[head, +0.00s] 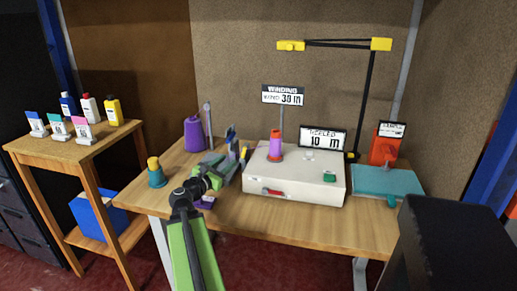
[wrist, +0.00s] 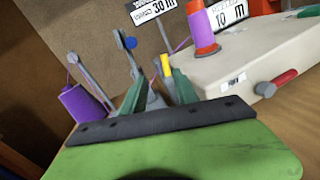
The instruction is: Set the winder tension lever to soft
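The winder is a white box (head: 292,181) on the wooden table, with an orange and purple spool (head: 275,146) on top. Its lever (head: 271,192) has a red handle and sits low on the front face. In the wrist view the red lever handle (wrist: 284,77) is at the right, with a grey pivot and a small white label (wrist: 233,81) beside it; the label's marks are too small to read. My gripper (head: 222,163) is left of the winder, apart from the lever. In the wrist view its teal fingers (wrist: 160,84) stand apart with nothing clearly held.
A purple cone (head: 194,134) and grey thread stand are behind my gripper. A teal and yellow bottle (head: 155,173) stands at left. A teal box (head: 386,181) and orange device (head: 384,150) are at right. The table front before the winder is clear.

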